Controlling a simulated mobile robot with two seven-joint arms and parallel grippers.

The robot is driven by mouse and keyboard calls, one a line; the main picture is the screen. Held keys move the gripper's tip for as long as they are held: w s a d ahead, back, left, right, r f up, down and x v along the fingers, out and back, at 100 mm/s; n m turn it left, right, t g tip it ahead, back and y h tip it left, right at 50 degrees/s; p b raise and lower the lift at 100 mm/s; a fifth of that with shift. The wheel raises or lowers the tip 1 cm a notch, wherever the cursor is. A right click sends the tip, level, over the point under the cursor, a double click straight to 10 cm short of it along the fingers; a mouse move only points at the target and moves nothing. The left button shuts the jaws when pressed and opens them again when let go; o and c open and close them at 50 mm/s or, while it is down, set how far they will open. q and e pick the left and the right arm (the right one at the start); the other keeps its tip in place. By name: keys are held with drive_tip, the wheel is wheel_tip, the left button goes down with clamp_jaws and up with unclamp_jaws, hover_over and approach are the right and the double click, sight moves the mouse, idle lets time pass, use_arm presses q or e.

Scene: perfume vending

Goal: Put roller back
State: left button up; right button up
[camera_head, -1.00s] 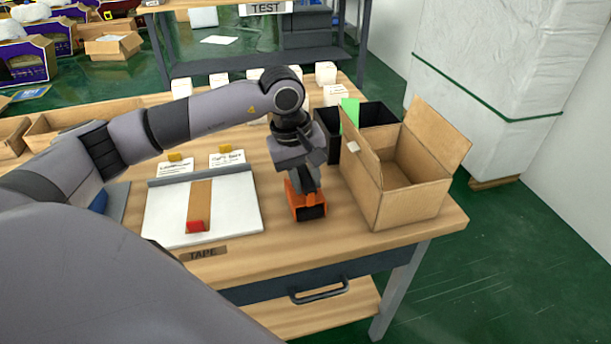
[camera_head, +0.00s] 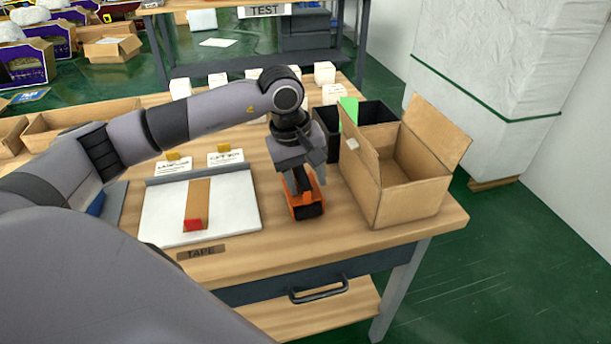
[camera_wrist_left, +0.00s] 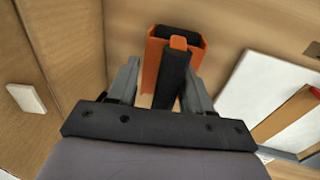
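The roller (camera_wrist_left: 174,78) is a black bar with an orange tip. It sits in an orange holder (camera_wrist_left: 155,58) with a dark inside, which stands on the wooden table. In the head view the holder (camera_head: 307,210) is left of the open cardboard box, and the dark roller (camera_head: 302,180) rises from it. My left gripper (camera_head: 302,174) is directly above, pointing down. In the wrist view its fingers (camera_wrist_left: 161,90) are spread on either side of the roller, with gaps visible. The roller's lower end is hidden inside the holder. My right gripper is not in view.
The open cardboard box (camera_head: 388,200) stands close on the right, with a black bin (camera_head: 373,115) behind it. A white board (camera_head: 236,212) with a brown strip (camera_head: 198,201) and red block (camera_head: 195,224) lies left. Bare table lies in front of the holder.

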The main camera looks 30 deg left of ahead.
use_arm(q)
drive_tip(key=shift+s+f, duration=0.25)
drive_tip(key=shift+f, duration=0.2)
drive_tip(key=shift+a+r+p, duration=0.1)
drive_tip(key=shift+r+p, duration=0.4)
drive_tip(key=shift+p, duration=0.05)
drive_tip(key=v, duration=1.2)
drive_tip(key=shift+w+r, duration=0.25)
drive_tip(key=shift+r, duration=0.05)
